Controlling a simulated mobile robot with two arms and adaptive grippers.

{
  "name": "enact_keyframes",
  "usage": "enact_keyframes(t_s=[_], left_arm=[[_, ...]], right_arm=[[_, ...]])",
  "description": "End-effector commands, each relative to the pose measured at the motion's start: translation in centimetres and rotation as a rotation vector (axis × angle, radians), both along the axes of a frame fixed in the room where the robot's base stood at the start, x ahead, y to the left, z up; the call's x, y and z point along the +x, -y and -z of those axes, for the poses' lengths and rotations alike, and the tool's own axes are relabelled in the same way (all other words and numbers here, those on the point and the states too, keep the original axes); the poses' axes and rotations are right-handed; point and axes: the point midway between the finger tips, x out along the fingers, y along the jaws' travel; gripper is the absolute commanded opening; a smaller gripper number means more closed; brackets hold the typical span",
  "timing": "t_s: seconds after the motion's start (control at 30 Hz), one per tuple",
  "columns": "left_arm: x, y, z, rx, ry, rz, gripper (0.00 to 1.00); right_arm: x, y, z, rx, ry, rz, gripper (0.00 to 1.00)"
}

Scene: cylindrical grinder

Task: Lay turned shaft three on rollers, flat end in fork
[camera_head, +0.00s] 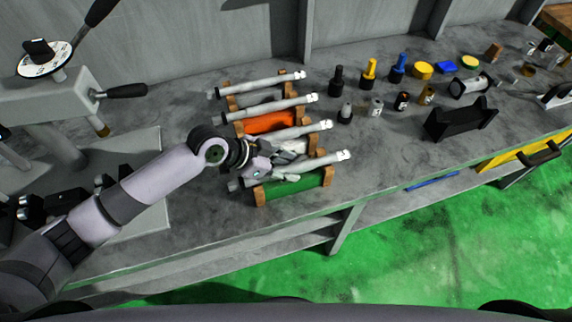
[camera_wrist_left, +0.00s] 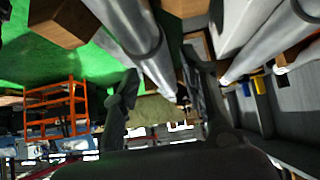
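Several light grey turned shafts lie parallel on wooden-ended cradles on the bench in the head view: a far shaft (camera_head: 258,84), a second (camera_head: 280,107), a third (camera_head: 312,128) and the nearest (camera_head: 325,163). I cannot tell which is numbered three. My left gripper (camera_head: 284,170) is over the nearest two shafts and hides part of them. In the left wrist view its fingers (camera_wrist_left: 158,85) are spread apart, with a shaft (camera_wrist_left: 130,30) running between or just beyond them; contact is not clear. My right gripper is out of view. I cannot identify the rollers or fork.
The cradles include an orange one (camera_head: 270,122) and a green one (camera_head: 292,187). A black cradle-like stand (camera_head: 460,119) and several small parts are at the right. A grey machine with handles (camera_head: 50,98) stands left.

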Motion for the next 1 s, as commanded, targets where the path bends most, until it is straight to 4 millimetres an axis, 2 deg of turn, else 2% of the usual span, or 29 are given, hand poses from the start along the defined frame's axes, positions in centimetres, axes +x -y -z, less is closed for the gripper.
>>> enact_keyframes(t_s=[0.27, 0.3, 0.47, 1.0], left_arm=[[-0.1, -0.1, 0.2, 0.003, -0.003, 0.000, 0.48], [-0.3, -0.3, 0.7, 0.012, -0.011, 0.001, 0.48], [-0.3, -0.7, 0.2, 0.011, -0.009, -0.001, 0.48], [-2.3, -7.3, -7.1, 0.007, -0.002, -0.001, 0.48]], right_arm=[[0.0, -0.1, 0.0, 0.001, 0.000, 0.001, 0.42], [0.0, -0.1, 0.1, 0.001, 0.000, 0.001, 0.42], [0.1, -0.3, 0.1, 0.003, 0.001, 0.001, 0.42], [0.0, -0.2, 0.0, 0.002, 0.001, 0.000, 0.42]])
